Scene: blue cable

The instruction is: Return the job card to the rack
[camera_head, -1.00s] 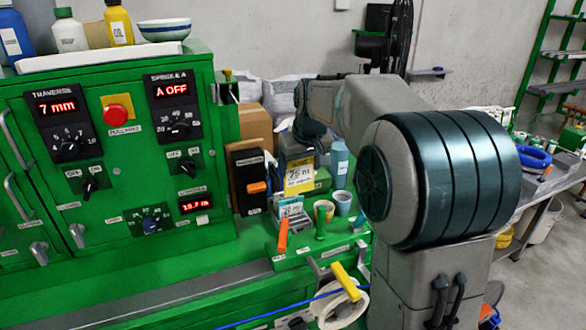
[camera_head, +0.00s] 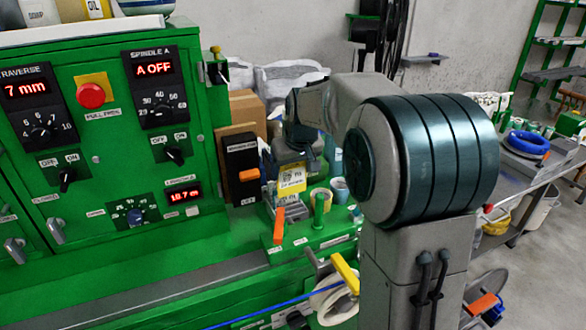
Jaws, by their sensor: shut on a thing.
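A black box with an orange tab (camera_head: 243,170) stands left of the card. Cups (camera_head: 340,190), a green peg (camera_head: 319,208) and an orange handle (camera_head: 279,225) crowd the ledge. A blue cable (camera_head: 265,312) and a white coil (camera_head: 335,303) lie in front.

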